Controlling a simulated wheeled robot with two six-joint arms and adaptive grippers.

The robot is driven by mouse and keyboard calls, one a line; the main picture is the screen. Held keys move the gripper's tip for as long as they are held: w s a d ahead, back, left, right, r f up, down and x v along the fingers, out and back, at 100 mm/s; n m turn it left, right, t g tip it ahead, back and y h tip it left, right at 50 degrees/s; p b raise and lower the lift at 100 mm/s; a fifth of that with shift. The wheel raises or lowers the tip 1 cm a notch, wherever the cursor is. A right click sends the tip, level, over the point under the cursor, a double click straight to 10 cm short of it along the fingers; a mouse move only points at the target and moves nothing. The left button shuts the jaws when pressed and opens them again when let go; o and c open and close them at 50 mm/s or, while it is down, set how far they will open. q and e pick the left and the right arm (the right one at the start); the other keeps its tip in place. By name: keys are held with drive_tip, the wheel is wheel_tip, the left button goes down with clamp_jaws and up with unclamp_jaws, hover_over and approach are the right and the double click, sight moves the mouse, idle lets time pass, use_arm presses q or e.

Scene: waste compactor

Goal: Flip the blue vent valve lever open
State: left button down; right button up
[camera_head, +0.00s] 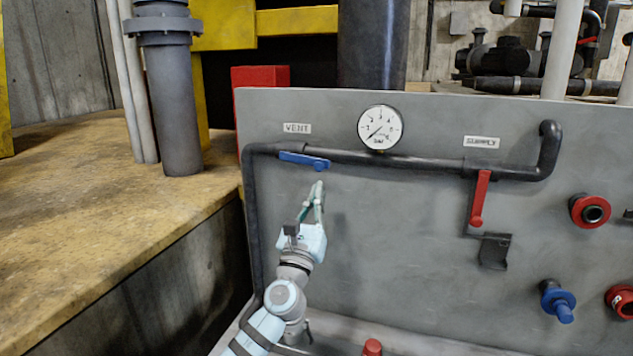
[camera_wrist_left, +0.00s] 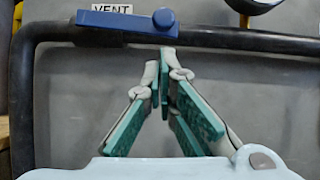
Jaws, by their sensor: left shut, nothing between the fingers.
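The blue vent valve lever (camera_head: 303,160) lies almost level along the dark pipe, just below the VENT label (camera_head: 297,128), its rounded end to the right. It also shows in the left wrist view (camera_wrist_left: 127,22), at the top, with the label behind it. My left gripper (camera_head: 319,184) points up at the panel, just below the lever's right end. In the left wrist view its fingertips (camera_wrist_left: 164,54) are together and empty, just under the lever's rounded end. I cannot tell whether they touch it. My right gripper is not in view.
A pressure gauge (camera_head: 380,128) sits on the pipe right of the lever. A red lever (camera_head: 480,198) hangs down below the SUPPLY label (camera_head: 481,142). Red and blue fittings stick out at the panel's right. The grey panel (camera_head: 400,230) around my left gripper is bare.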

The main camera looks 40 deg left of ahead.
use_arm(q)
drive_tip(key=r+n, duration=0.1)
drive_tip(key=r+y+p, duration=0.1)
drive_tip(key=r+n+g+p, duration=0.1)
drive_tip(key=shift+d+r+n+y, duration=0.25)
drive_tip(key=shift+r+n+y, duration=0.05)
drive_tip(key=shift+r+y, duration=0.1)
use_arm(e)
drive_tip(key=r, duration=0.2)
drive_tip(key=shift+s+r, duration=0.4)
use_arm(q)
drive_tip(key=shift+s+f, duration=0.1)
drive_tip(key=w+f+b+v, duration=0.1)
drive_tip(key=b+v, duration=0.3)
drive_tip(key=v, duration=0.8)
drive_tip(key=shift+f+b, duration=0.35)
drive_tip(key=shift+f, duration=0.55)
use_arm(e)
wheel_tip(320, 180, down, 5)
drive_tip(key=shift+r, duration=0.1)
